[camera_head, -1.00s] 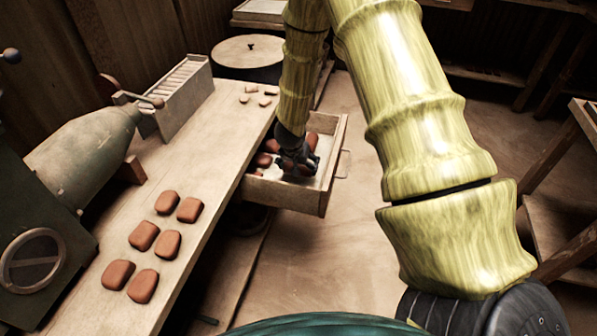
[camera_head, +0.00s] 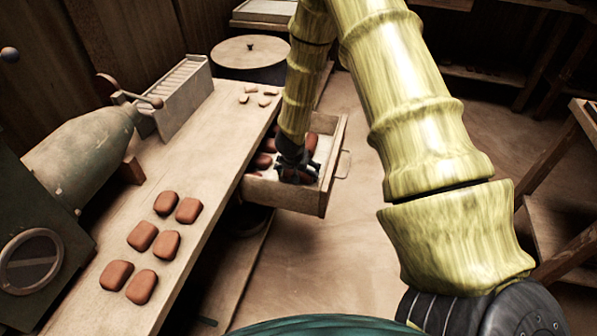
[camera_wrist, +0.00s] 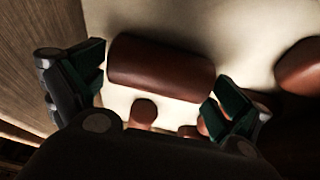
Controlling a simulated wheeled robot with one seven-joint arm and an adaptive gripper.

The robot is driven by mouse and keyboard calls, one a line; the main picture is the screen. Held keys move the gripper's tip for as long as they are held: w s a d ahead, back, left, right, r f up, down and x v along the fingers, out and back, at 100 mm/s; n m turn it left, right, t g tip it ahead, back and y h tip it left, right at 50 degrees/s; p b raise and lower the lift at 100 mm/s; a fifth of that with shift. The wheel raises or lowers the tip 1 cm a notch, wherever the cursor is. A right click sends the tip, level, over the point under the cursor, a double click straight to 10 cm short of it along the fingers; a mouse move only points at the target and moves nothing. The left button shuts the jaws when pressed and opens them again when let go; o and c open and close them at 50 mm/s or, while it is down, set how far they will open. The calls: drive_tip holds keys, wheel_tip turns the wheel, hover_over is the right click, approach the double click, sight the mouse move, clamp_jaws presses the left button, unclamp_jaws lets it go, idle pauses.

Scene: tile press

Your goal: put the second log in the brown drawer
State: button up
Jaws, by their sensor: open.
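The brown drawer (camera_head: 288,196) stands pulled out from the workbench, with several reddish-brown clay pieces inside. My gripper (camera_head: 297,177) is down at the drawer, toward its near end. In the wrist view my gripper (camera_wrist: 160,88) is open, with a reddish-brown log (camera_wrist: 160,67) lying lengthwise between its two green-padded fingers. Small gaps show at the log's ends, so it is not clamped. The log's underside is hidden, and in the head view my gripper covers it. I cannot tell which log is the second one.
Several reddish-brown pieces (camera_head: 154,239) lie in pairs on the workbench (camera_head: 200,200). Several small pale pieces (camera_head: 258,95) lie at its far end. A grey-green press (camera_head: 88,158) and a slotted box (camera_head: 180,93) stand along the left. The floor right of the drawer is clear.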

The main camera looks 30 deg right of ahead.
drive_tip(key=shift+r, duration=0.1)
drive_tip(key=p+v, duration=0.1)
drive_tip(key=v, duration=1.1)
drive_tip(key=shift+p, duration=0.4)
